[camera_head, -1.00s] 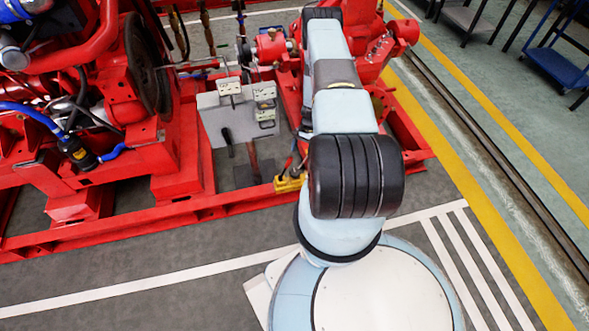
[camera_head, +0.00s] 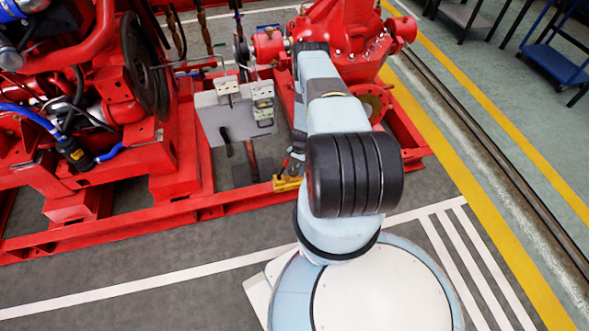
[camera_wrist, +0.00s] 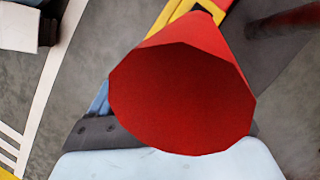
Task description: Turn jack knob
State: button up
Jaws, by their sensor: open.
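In the wrist view a large red cone-shaped part (camera_wrist: 182,100) fills the middle, its wide flat end toward the camera. It may be the jack knob, but I cannot tell for certain. A yellow part (camera_wrist: 172,17) lies behind its narrow end. In the head view a small yellow item (camera_head: 287,184) sits low beside my arm, at the red frame's near rail. My gripper (camera_wrist: 92,131) shows only as a dark body with bolts below the cone; its open fingers are hidden behind the red part. In the head view my arm hides the gripper. I cannot tell if it touches the cone.
The red pumpset base frame (camera_head: 216,207) runs across the floor. A grey control panel (camera_head: 233,122) stands left of my arm, and a red pump (camera_head: 347,42) stands behind it. A blue cart (camera_head: 560,62) is far right. Marked floor in front is clear.

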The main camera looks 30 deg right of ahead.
jog(key=c, duration=1.1)
jog(key=shift+o, duration=0.2)
